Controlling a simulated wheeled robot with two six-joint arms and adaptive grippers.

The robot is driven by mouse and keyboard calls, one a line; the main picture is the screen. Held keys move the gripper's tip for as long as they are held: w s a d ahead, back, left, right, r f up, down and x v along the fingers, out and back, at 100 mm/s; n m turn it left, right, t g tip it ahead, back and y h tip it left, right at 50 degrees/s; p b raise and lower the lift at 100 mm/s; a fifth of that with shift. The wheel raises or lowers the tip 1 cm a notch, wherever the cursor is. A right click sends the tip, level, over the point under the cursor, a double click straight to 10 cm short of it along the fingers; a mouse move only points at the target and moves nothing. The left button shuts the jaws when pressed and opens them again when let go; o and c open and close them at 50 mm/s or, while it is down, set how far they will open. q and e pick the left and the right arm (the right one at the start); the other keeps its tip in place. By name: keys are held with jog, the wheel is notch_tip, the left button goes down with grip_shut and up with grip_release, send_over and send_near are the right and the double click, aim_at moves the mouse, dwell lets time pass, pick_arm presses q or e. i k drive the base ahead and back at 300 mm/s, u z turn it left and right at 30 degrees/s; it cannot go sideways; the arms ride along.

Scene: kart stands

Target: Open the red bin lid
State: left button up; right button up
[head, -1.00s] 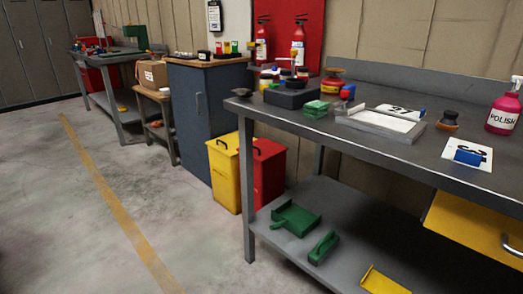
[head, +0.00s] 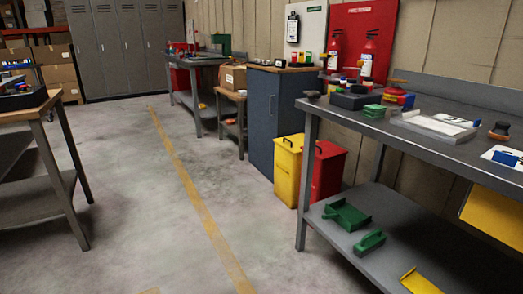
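The red bin (head: 326,174) stands on the floor beside the yellow bin (head: 289,170), between the blue-grey cabinet and the near workbench. Its red lid is down, with a dark handle on top. Neither of my grippers shows in the head view.
The near workbench (head: 425,150) fills the right side; its lower shelf holds a green dustpan (head: 346,214) and a green brush (head: 369,241). A blue-grey cabinet (head: 274,115) stands behind the bins. A wooden-topped table (head: 32,112) is at left. The floor (head: 150,200) between is clear.

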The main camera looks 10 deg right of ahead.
aim_at(325, 149)
jog(key=u, duration=0.1)
jog(key=i, duration=2.35)
jog(key=z, duration=1.2)
jog(key=i, duration=0.8)
jog(key=z, duration=0.9)
